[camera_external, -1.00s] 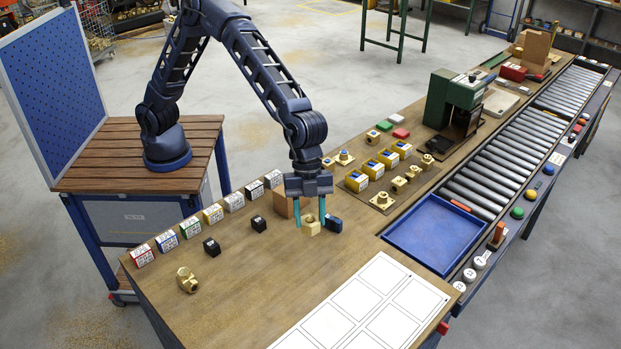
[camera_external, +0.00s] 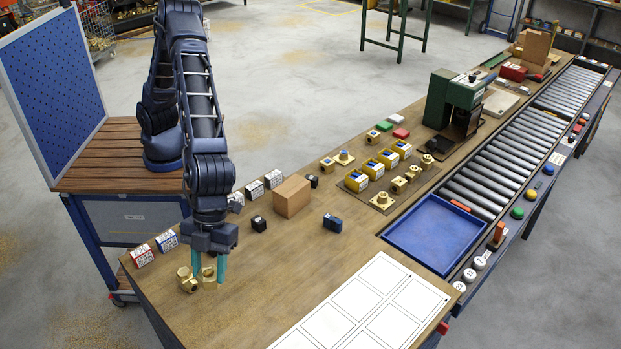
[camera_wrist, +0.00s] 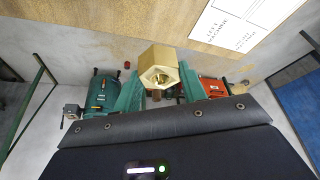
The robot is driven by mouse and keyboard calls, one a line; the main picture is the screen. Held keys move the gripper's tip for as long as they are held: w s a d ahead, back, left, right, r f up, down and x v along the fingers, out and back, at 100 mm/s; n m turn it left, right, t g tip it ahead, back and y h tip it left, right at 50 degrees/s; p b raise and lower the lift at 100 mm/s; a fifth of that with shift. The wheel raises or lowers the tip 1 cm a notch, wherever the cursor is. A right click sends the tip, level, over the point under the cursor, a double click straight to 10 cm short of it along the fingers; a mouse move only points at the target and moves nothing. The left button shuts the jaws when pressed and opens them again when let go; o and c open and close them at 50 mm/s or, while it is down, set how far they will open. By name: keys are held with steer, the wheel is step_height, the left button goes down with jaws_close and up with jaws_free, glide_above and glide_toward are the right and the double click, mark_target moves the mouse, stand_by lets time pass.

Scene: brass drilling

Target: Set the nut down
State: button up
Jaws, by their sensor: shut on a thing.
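The nut (camera_external: 209,275) is a brass hexagonal piece with a hole. My gripper (camera_external: 209,276) is shut on it with its teal fingers at the left end of the wooden bench. A brass fitting (camera_external: 186,280) stands close to the left of the nut in the external view. I cannot tell whether they touch.
Labelled blocks (camera_external: 142,256) line the bench's back edge, partly hidden by my arm. A white printed sheet (camera_external: 370,308) covers the front. Bare wood (camera_external: 275,270) lies between.

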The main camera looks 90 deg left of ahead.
step_height(320, 180, down, 18)
steer(key=shift+r, duration=0.2)
stand_by(0.4)
steer(key=shift+f, duration=0.15)
steer(key=o, duration=1.2)
steer(key=shift+o, duration=0.2)
